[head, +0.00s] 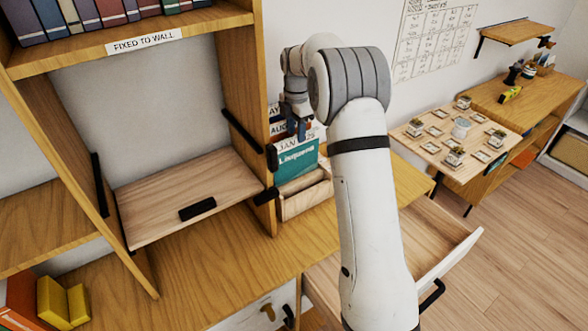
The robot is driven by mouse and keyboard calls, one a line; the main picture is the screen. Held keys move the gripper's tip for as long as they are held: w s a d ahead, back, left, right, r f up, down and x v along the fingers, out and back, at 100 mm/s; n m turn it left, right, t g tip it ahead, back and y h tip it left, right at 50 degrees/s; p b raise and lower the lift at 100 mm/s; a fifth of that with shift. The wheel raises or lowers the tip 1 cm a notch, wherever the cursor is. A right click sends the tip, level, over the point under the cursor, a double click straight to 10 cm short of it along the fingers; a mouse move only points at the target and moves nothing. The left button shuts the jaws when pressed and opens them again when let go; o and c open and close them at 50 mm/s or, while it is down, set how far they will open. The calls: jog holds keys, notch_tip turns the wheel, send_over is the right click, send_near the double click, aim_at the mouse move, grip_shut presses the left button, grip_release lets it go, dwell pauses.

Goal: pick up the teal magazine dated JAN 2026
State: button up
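The teal magazine (297,162) stands in a wooden holder (305,200) on the counter, to the right of the shelf unit's side panel. Its white top strip reads JAN, with the rest of the date partly covered by my gripper. Other magazines stand behind it, with tabs whose letters show only in part, one starting AUG. My gripper (298,128) points down at the teal magazine's top edge. The fingertips overlap the top strip, and I cannot tell whether they touch or grip it. My arm rises in front, to the right of the holder.
The shelf unit (240,90) marked FIXED TO WALL stands close on the left. An open drawer (440,240) juts out below the counter on the right. A wooden board with small plants and cards (420,147) lies farther right. Floor is clear at the lower right.

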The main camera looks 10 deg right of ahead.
aim_at(296, 140)
notch_tip(296, 140, down, 4)
jog(key=shift+f+b, duration=0.1)
jog(key=shift+b, duration=1.15)
jog(key=shift+c, duration=0.5)
grip_shut()
